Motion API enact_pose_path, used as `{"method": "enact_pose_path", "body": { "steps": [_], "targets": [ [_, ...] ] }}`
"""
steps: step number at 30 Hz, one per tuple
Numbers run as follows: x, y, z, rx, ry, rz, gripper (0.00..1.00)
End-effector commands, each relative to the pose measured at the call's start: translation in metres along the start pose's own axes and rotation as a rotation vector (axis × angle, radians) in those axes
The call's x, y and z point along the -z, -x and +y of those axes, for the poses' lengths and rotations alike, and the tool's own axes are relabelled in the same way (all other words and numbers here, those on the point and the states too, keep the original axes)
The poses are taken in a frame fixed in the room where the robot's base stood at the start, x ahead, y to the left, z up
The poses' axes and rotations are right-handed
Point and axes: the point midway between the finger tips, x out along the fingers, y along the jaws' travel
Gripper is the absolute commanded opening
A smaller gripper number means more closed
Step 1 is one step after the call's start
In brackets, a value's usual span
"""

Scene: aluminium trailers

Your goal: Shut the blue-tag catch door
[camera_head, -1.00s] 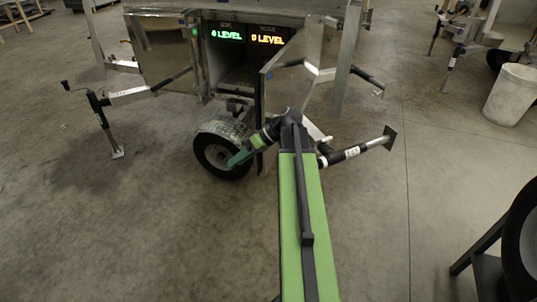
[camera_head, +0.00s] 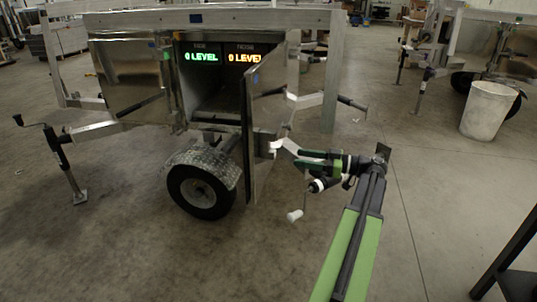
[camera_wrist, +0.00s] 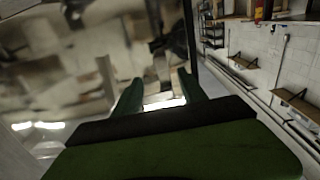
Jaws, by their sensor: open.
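The trailer's reflective metal door (camera_head: 265,125) stands swung open at the right side of the lit compartment, with its edge toward me. A small blue mark (camera_head: 254,78) shows near its upper part. My gripper (camera_head: 303,168) is open and empty, just right of the door; I cannot tell whether it touches. In the wrist view, my open fingers (camera_wrist: 160,92) point toward a blurred mirror-like panel (camera_wrist: 60,75), which looks like this door, filling the left side. Its dark edge runs up just right of the fingers.
The compartment shows green (camera_head: 201,57) and orange (camera_head: 244,58) level displays. Another metal panel (camera_head: 130,75) lies left of the opening. A wheel (camera_head: 202,192) sits below, and a jack leg (camera_head: 68,175) stands left. A white bin (camera_head: 488,110) stands back right. Front-left floor is clear.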

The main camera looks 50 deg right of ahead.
Motion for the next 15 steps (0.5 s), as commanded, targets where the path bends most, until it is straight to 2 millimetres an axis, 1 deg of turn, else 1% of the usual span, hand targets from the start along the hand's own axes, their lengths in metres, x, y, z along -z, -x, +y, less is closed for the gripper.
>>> {"method": "enact_pose_path", "body": {
  "steps": [1, 3, 9, 12, 15],
  "targets": [
    [0.0, -0.016, -0.002, 0.005, 0.0, 0.0, 0.49],
    [0.0, -0.035, -0.003, 0.007, -0.001, 0.0, 0.49],
    [0.0, -0.086, -0.004, 0.011, -0.001, -0.001, 0.49],
    [-0.001, -0.105, -0.004, 0.011, -0.001, -0.001, 0.49],
    [-0.001, -0.118, -0.003, 0.01, -0.001, -0.001, 0.49]
  ]
}}
